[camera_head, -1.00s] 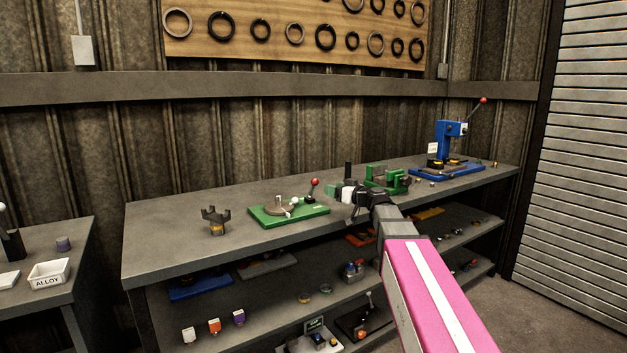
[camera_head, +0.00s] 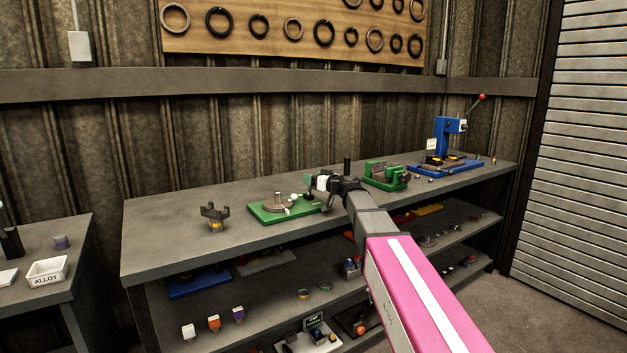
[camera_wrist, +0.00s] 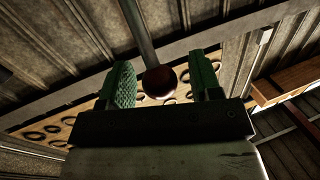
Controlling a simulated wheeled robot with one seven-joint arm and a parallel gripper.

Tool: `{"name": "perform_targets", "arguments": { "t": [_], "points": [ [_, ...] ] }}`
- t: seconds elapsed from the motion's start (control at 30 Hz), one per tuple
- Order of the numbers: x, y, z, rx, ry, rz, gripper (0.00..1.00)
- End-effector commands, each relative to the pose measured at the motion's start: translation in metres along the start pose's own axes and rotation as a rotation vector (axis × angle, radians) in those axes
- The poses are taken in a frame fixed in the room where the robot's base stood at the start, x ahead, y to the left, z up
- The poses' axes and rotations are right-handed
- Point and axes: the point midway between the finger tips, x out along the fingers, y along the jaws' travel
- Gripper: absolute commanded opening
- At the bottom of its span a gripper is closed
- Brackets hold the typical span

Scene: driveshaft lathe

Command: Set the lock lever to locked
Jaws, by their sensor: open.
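The lock lever shows in the wrist view as a metal rod (camera_wrist: 137,30) with a dark red ball knob (camera_wrist: 159,81). The knob appears between the two green fingers of my gripper (camera_wrist: 162,70), with gaps on both sides. The fingers are open and not closed on it. In the head view my gripper (camera_head: 313,182) is over the right end of the green fixture base (camera_head: 272,213) on the bench. It hides the red knob and most of the lever there. A round grey part (camera_head: 277,205) and a small white ball (camera_head: 294,197) sit on the base.
A dark pronged part (camera_head: 214,217) stands left of the green base. A green vise-like fixture (camera_head: 385,174) and a blue press (camera_head: 449,147) with its own red-knobbed lever stand to the right. The bench top (camera_head: 165,235) is clear at the left. Shelves below hold parts.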

Motion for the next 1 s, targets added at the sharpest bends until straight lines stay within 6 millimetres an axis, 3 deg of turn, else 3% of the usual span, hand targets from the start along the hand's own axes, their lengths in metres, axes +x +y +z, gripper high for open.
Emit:
{"name": "perform_targets", "arguments": {
  "t": [0.2, 0.37, 0.4, 0.77, 1.0],
  "points": [
    [0.0, 0.0, 0.0, 0.0, 0.0, 0.0, 0.55],
    [0.0, 0.0, 0.0, 0.0, 0.0, 0.0, 0.03],
    [0.0, 0.0, 0.0, 0.0, 0.0, 0.0, 0.0],
    [0.004, 0.001, -0.002, 0.012, -0.048, 0.004, 0.0],
    [0.016, 0.005, -0.008, 0.045, -0.18, 0.014, 0.0]
  ]
}}
